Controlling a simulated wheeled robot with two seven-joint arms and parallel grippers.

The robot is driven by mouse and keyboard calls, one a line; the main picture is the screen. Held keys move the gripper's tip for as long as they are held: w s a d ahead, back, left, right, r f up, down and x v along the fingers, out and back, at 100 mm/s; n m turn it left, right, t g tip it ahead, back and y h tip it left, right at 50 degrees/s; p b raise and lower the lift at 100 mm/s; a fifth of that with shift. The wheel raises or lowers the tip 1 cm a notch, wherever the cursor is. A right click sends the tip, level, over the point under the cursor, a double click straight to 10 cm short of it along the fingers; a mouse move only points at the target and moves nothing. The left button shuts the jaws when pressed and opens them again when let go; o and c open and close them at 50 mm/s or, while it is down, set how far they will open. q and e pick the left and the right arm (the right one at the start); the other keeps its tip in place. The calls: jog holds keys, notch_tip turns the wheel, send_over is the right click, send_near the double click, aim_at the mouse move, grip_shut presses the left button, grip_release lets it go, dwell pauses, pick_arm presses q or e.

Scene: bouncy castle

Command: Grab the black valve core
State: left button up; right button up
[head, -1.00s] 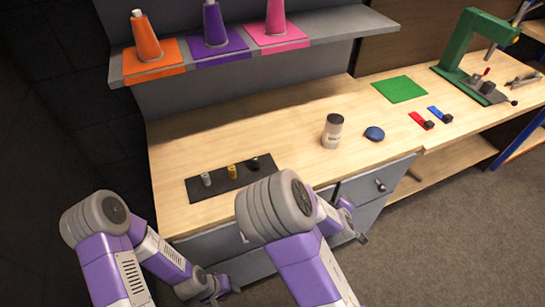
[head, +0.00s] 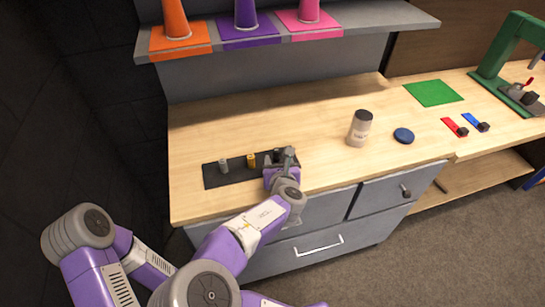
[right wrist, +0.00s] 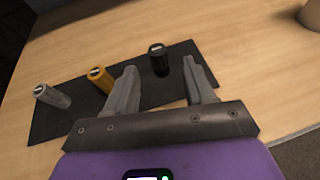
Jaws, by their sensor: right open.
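The black valve core (right wrist: 159,60) stands upright on the black mat (right wrist: 70,107) in the right wrist view, beyond the gap between my right gripper's fingers. My right gripper (right wrist: 160,82) is open and empty, its fingers pointing toward the core. In the head view the gripper (head: 283,163) is over the right end of the mat (head: 237,179) and partly hides the black core (head: 277,154). A yellow core (head: 251,161) and a grey core (head: 223,166) stand to the left on the same mat. My left gripper is not in view.
A shelf (head: 380,22) with cones overhangs the back. The table between mat and jar is clear.

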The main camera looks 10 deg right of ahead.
aim_at(277, 156)
jog(key=b+x, duration=0.1)
jog(key=x, duration=0.3)
jog(key=shift+w+f+b, duration=0.3)
jog(key=shift+f, duration=0.05)
jog(key=shift+w, duration=0.35)
grip_shut()
